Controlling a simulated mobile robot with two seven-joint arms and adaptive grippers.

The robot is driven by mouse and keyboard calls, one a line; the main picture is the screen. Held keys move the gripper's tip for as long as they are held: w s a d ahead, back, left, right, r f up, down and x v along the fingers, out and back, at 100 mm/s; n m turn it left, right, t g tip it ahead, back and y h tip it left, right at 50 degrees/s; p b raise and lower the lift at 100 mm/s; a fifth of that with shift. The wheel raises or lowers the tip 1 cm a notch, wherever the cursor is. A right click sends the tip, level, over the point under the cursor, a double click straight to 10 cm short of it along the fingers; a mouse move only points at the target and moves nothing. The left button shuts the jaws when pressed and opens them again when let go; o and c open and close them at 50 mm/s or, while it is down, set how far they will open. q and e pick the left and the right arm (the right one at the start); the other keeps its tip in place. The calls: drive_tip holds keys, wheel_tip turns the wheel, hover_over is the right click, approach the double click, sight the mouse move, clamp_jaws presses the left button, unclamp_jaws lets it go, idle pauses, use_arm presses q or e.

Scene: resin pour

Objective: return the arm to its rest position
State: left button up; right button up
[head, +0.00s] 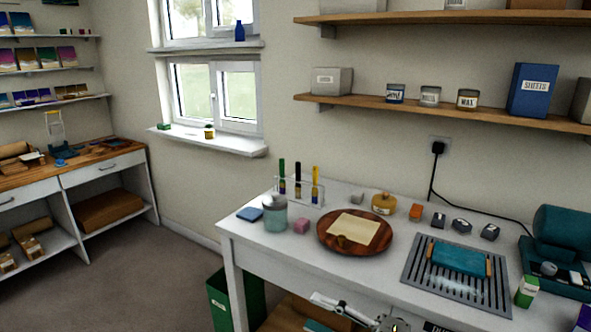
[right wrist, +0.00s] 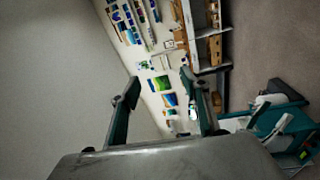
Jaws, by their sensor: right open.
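My right gripper (head: 350,312) shows at the bottom edge of the head view, low in front of the white workbench (head: 255,250). Part of it is cut off by the frame. In the right wrist view the two dark fingers of the right gripper (right wrist: 160,88) stand apart with nothing between them. Beyond the fingers are shelves (right wrist: 200,40) and coloured pictures, seen sideways and at a distance. My left gripper is in neither view.
On the workbench stand a round wooden board (head: 326,246) with a paper sheet, a lidded jar (head: 275,215), a slotted grey tray (head: 425,278) with a teal piece, and a green box (head: 526,291). A green bin (head: 220,300) is below. Floor (head: 150,270) at left is clear.

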drive_tip(key=s+d+f+m+t+h, duration=0.2)
drive_tip(key=d+f+m+t+h, duration=0.25)
drive_tip(key=f+m, duration=0.35)
drive_tip(key=s+d+f+m+t+h, duration=0.25)
drive_tip(key=d+f+m+h, duration=0.3)
drive_tip(key=m, duration=0.45)
drive_tip(key=s+d+f+m+g+h, duration=0.2)
drive_tip(key=s+f+m, duration=0.1)
drive_tip(key=s+f, duration=0.3)
drive_tip(key=s+d+f+m+g+h, duration=0.2)
drive_tip(key=s+d+f+m, duration=0.1)
drive_tip(key=s+f, duration=0.3)
wheel_tip(320, 180, down, 3)
drive_tip(key=shift+s+r+m+g, duration=0.2)
drive_tip(key=shift+s+m+g, duration=0.15)
drive_tip(key=shift+m, duration=0.35)
